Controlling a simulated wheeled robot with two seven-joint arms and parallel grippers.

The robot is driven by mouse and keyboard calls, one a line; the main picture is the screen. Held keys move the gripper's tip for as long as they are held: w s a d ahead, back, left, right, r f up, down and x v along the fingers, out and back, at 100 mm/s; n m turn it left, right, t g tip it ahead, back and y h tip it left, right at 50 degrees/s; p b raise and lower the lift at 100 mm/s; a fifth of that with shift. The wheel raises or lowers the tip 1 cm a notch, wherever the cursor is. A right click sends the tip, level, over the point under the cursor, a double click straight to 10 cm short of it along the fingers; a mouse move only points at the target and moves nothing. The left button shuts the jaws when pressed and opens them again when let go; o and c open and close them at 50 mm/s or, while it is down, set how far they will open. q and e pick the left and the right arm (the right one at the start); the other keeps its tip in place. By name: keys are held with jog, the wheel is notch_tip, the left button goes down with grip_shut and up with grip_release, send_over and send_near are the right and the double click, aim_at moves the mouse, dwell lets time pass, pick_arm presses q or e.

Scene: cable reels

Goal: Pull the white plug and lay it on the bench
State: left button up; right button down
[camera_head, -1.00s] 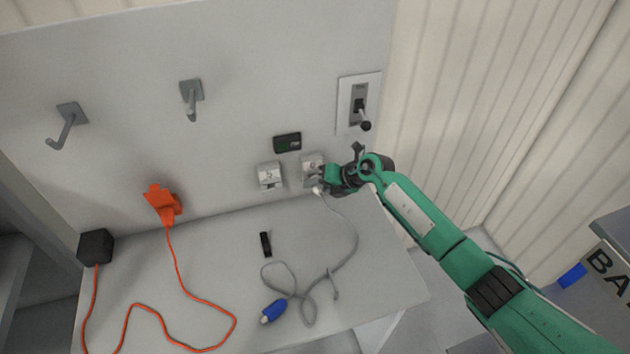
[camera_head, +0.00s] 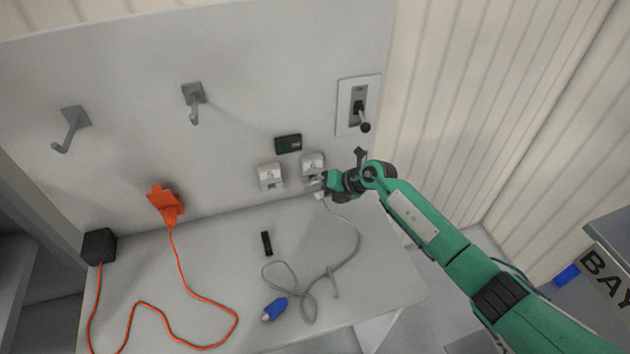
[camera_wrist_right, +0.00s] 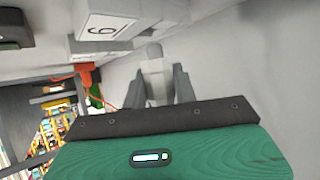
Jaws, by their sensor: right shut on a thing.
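The white plug (camera_wrist_right: 155,80) is between the two fingers of my right gripper (camera_wrist_right: 157,88), which is shut on it. In the head view my right gripper (camera_head: 322,186) is just in front of and below the right-hand wall socket (camera_head: 313,163), marked 6. This socket also shows in the wrist view (camera_wrist_right: 108,24), beside the plug; whether any part of the plug touches it I cannot tell. The grey cable (camera_head: 357,235) runs from the plug onto the bench (camera_head: 205,260) in loops and ends at a blue connector (camera_head: 275,308). My left gripper is not in view.
Socket 5 (camera_head: 269,176) is to the left, below a small dark display (camera_head: 288,143). A lever switch (camera_head: 358,105) is above my gripper. A small black block (camera_head: 266,243) and orange cable (camera_head: 190,285) lie on the bench.

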jog(key=shift+s+d+p, duration=0.3)
jog(key=shift+s+p, duration=0.55)
dwell(0.5)
jog(key=shift+s, duration=0.2)
